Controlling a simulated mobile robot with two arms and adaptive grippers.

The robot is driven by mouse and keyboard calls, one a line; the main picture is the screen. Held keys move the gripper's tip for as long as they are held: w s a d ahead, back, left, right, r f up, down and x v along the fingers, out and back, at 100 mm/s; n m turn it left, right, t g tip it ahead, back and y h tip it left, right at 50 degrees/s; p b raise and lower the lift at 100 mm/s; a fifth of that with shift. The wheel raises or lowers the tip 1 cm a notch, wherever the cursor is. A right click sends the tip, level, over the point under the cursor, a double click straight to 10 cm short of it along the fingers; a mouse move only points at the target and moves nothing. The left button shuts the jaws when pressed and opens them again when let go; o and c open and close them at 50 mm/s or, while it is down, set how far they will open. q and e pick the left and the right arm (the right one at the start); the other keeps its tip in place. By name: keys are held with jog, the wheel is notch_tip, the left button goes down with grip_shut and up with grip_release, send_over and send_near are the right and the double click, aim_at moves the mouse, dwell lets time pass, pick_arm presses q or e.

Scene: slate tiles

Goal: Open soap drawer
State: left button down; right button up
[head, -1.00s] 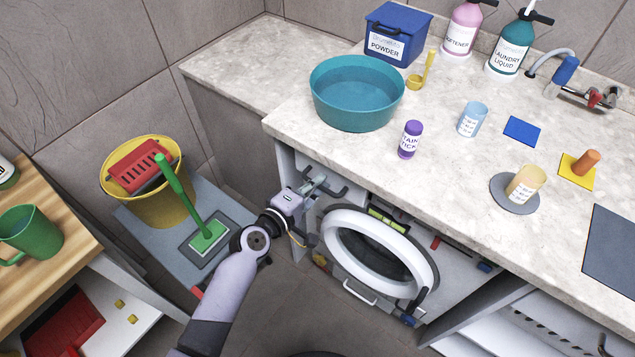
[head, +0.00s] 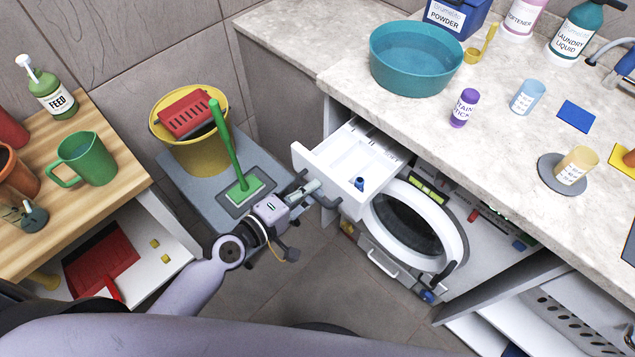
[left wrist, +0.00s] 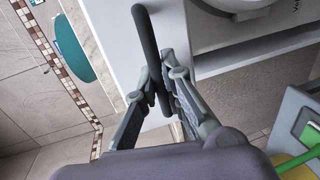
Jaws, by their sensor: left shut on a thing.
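The white soap drawer (head: 350,152) is pulled well out of the washing machine at its upper left in the head view. Its compartments show from above, with a small blue piece (head: 360,184) inside near the front. My left gripper (head: 306,190) is at the drawer's front, shut on its dark bar handle. In the left wrist view the handle (left wrist: 146,45) runs between the two fingers of the gripper (left wrist: 154,92), in front of the pale drawer front. The washing machine's round door (head: 408,218) is beside the drawer. My right gripper is not in view.
The stone countertop (head: 300,35) overhangs the machine and carries a teal basin (head: 423,60) and bottles. A grey stand (head: 205,205) with a yellow bucket (head: 200,153) and green-handled brush is left of the drawer. A wooden table (head: 115,160) is further left.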

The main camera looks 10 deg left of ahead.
pick_arm(q)
jog(key=c, duration=2)
grip_release()
jog(key=shift+a, duration=0.1)
jog(key=shift+o, duration=0.2)
jog(key=v, duration=1.2)
jog(key=shift+f, duration=0.1)
jog(key=s+a+f+m+g+y, duration=0.15)
jog(key=a+f, duration=0.25)
jog(key=f, duration=0.6)
jog(key=a+f+m+g+y, duration=0.1)
jog(key=a+f+m+y, duration=0.25)
jog(key=f, duration=0.65)
jog(key=s+a+f+m+g+y, duration=0.1)
jog(key=a+f+m+y, duration=0.1)
jog(key=a+f, duration=0.5)
jog(key=s+d+f+m+g+y, duration=0.1)
jog(key=s+d+f+m+g, duration=0.2)
jog(key=s+f, duration=0.7)
jog(key=s+d+f+m+g+y, duration=0.1)
jog(key=s+f+g, duration=0.4)
jog(key=s+f, duration=0.5)
jog(key=s+d+m, duration=0.1)
jog(key=s+m, duration=0.1)
jog(key=s, duration=0.2)
jog(key=shift+s+d+p, duration=0.3)
jog(key=shift+s+d, duration=0.05)
jog(key=shift+d, duration=0.05)
